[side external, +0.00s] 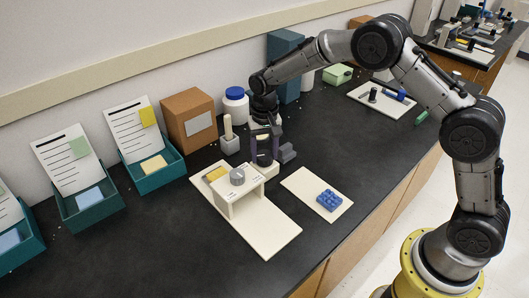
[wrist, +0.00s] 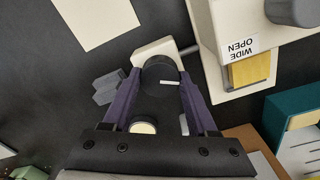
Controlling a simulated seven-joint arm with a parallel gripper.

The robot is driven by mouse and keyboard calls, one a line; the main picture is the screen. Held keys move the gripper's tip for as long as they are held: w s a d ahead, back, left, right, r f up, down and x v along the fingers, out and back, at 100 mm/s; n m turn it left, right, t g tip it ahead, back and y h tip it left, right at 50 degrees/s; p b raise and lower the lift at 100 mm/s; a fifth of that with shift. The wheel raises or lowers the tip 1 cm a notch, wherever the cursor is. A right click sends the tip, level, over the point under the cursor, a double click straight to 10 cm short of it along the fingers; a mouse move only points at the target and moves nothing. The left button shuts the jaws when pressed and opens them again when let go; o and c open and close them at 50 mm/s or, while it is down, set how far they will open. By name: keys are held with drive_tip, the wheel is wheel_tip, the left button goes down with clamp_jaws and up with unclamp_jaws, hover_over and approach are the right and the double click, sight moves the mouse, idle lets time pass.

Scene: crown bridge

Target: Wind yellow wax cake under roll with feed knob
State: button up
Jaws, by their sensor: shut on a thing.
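My gripper (side external: 265,146) has its purple fingers on either side of a dark round feed knob (wrist: 160,90) with a white mark on its face. It is shut on the knob. In the wrist view a cream block and a thin grey shaft lie between the knob and the cream bridge device (side external: 240,204). The yellow wax cake (wrist: 250,70) lies on the device's bed beside the bridge, below a "WIDE OPEN" label (wrist: 238,46). It also shows in the side view (side external: 216,174). A grey dial (side external: 237,176) sits on top of the bridge. I cannot make out the roll.
Behind stand a cardboard box (side external: 188,118), a white jar with a blue lid (side external: 236,105) and a grey holder with a cream peg (side external: 229,139). Teal trays with cards (side external: 153,172) line the left.

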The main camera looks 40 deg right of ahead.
sight(265, 154)
drive_tip(key=shift+r, duration=0.1)
drive_tip(key=o, duration=1.4)
drive_tip(key=shift+c, duration=0.2)
wheel_tip(265, 154, up, 14)
